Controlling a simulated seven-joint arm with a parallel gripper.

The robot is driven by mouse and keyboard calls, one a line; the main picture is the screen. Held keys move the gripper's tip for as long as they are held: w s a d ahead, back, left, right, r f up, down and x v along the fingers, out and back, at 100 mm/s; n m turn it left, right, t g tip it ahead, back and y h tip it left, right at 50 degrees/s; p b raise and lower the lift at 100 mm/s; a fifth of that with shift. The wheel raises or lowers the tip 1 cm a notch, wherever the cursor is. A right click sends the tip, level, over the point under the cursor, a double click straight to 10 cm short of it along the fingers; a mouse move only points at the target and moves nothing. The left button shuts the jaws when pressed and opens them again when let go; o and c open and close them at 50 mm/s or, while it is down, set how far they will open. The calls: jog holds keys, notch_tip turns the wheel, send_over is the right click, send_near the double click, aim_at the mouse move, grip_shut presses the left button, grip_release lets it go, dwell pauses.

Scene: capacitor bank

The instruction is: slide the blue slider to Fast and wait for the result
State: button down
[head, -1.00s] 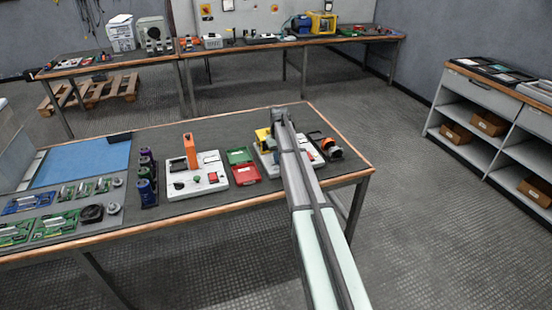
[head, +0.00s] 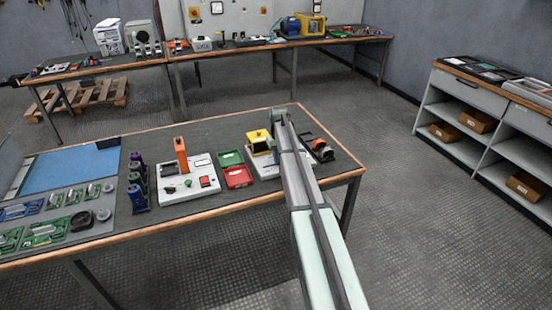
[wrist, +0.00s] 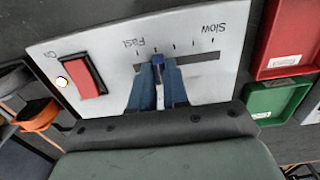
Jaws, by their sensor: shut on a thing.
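The blue slider (wrist: 158,59) sits in a dark slot (wrist: 205,58) on a white panel (wrist: 100,48) in the wrist view. The panel looks upside down there. The slot runs from Fast at the left to Slow at the right, with tick marks along it. The slider stands nearer the Fast end, with some slot showing on its left. My gripper (wrist: 159,64) is shut on the slider, its blue fingers on either side. In the head view the arm hides the slider and most of the panel (head: 262,170); a yellow box (head: 257,142) shows at the back.
A red switch (wrist: 88,76) marked On and a lit lamp (wrist: 62,81) are on the panel. Red (wrist: 289,42) and green (wrist: 278,98) trays lie beside it. A white unit with an orange post (head: 181,155) stands further left.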

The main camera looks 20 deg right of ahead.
jog(key=shift+d, duration=1.3)
jog(key=c, duration=1.3)
grip_release()
notch_tip(320, 180, up, 7)
jog(key=shift+r, duration=0.1)
